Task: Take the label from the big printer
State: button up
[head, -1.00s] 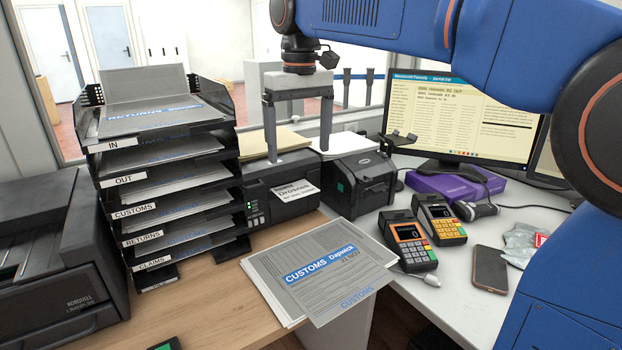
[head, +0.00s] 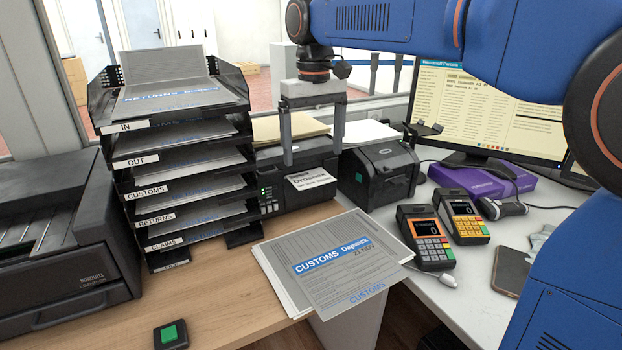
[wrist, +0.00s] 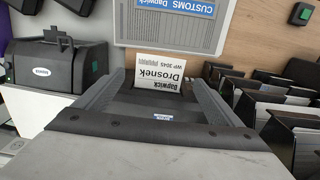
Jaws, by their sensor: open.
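The big printer (head: 268,165) is a wide dark box with green lights, right of the letter trays. A white label (head: 312,178) with black print, "Drosnek", sticks out at its front; it also shows, upside down, in the wrist view (wrist: 160,72). My gripper (head: 313,158) is open and empty, its two fingers pointing down over the printer, just above and behind the label in the head view. In the wrist view the label lies between the fingertips (wrist: 157,80), a little beyond them. Whether the fingers touch the printer I cannot tell.
A smaller black printer (head: 380,178) stands close on the right. Stacked letter trays (head: 133,160) stand on the left. Customs papers (head: 345,265) lie in front. Two card terminals (head: 425,238) and a phone (head: 512,270) lie to the right. Bare wood (head: 215,290) is free at front left.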

aim_at(314, 180)
jog(key=shift+f, duration=3.15)
jog(key=c, duration=0.5)
